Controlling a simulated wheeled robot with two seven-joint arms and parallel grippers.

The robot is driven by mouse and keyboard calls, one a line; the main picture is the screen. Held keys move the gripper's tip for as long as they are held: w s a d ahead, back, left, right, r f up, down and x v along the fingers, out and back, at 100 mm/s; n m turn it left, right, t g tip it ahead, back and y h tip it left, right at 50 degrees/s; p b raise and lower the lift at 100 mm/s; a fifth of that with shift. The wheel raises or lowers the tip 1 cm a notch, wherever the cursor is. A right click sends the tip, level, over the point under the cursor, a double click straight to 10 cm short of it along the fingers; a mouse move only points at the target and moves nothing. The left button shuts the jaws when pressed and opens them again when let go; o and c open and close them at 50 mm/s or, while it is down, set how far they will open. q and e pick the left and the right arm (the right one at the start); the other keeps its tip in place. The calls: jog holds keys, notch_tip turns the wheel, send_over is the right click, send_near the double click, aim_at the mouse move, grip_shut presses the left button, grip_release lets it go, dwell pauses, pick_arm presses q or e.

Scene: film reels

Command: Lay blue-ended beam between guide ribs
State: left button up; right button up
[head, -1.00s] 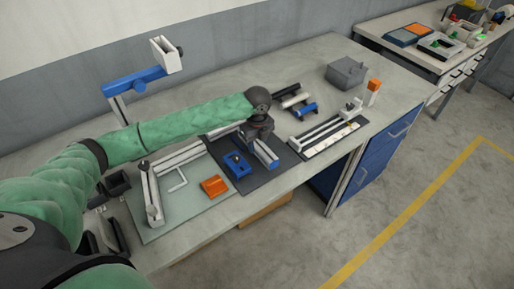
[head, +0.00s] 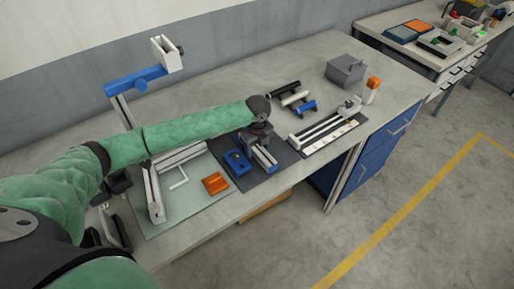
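My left arm reaches in from the left, and its dark gripper (head: 262,142) is low over the dark mat (head: 288,160). A grey, bar-like piece with some blue (head: 265,159) lies on the mat right below the gripper. I cannot tell whether the fingers touch it, and their opening is hidden. A short bar with blue ends (head: 304,107) lies at the front of a row behind the mat, with a white bar (head: 295,98) and a black bar (head: 283,88). A fixture with long parallel rails (head: 320,129) stands to the right; I cannot tell whether these are the guide ribs.
A blue block (head: 237,163) sits on the mat's left part. An orange block (head: 215,183) lies on a pale green mat (head: 190,207) beside a tall frame with a blue arm (head: 135,82). A grey box (head: 345,70) and an orange-topped post (head: 372,88) stand at the back right.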

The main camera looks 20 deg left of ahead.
aim_at(257, 147)
pick_arm(q)
jog(key=shift+r+b, duration=0.4)
jog(key=shift+r, duration=0.15)
notch_tip(257, 147, up, 4)
jog(key=shift+b, duration=0.95)
notch_tip(257, 147, up, 7)
jog(key=b, duration=0.2)
pick_arm(e)
jog(key=w+a+r, duration=0.3)
jog(key=w+r, duration=0.3)
jog(key=shift+w+a+r, duration=0.2)
jog(key=shift+a+r, duration=0.15)
jog(key=shift+r, duration=0.05)
